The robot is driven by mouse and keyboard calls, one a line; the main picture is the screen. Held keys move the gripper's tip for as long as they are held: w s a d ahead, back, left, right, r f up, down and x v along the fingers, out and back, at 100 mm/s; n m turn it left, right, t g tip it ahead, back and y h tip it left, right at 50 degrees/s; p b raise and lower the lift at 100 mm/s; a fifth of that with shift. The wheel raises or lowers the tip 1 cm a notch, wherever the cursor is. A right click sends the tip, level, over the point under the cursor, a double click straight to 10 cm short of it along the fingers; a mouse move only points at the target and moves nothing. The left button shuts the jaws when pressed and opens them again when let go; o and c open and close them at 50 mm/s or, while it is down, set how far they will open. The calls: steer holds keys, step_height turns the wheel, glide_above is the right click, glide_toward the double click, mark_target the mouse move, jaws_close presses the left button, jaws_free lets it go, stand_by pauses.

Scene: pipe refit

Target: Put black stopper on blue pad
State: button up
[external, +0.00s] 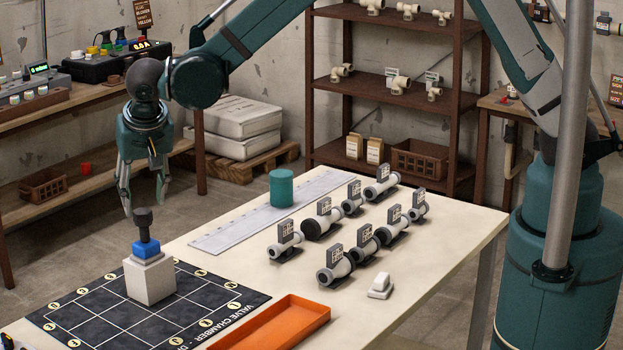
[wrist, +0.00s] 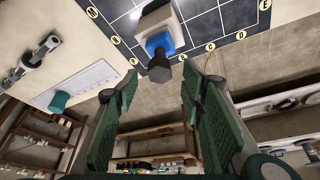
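The black stopper (external: 143,224) stands upright on the blue pad (external: 146,249), which tops a white block (external: 149,280) on the dark grid mat. In the wrist view the stopper (wrist: 159,70) shows with its wide end toward me, and the blue pad (wrist: 161,43) is partly hidden behind it. My gripper (external: 145,203) is open and points down just above the stopper. In the wrist view its two green fingers (wrist: 160,88) are spread apart with nothing between them. I see no contact with the stopper.
The grid mat (external: 90,318) lies at the near left of the table. An orange tray (external: 272,325), several labelled pipe pieces (external: 335,266), a white switch-like piece (external: 381,285) and a teal cylinder (external: 281,188) stand to its right. Shelves are behind.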

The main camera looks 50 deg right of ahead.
steer(key=shift+v, duration=1.85)
steer(key=s+d+r+n+y, duration=0.1)
steer(key=s+d+r, duration=0.4)
steer(key=d, duration=0.5)
steer(key=s+d+r+n, duration=0.1)
steer(key=s+d+r, duration=0.1)
steer(key=d+r, duration=0.6)
steer(key=s+d+r+n+y, duration=0.1)
steer(key=s+d+r, duration=0.3)
steer(key=d, duration=0.8)
steer(key=s+d+f+n+t, duration=0.1)
steer(key=s+d+n+t, duration=0.1)
steer(key=s+d, duration=1.6)
steer(key=s+t, duration=0.1)
steer(key=s, duration=0.3)
steer(key=shift+f+n, duration=0.2)
steer(key=shift+n, duration=0.2)
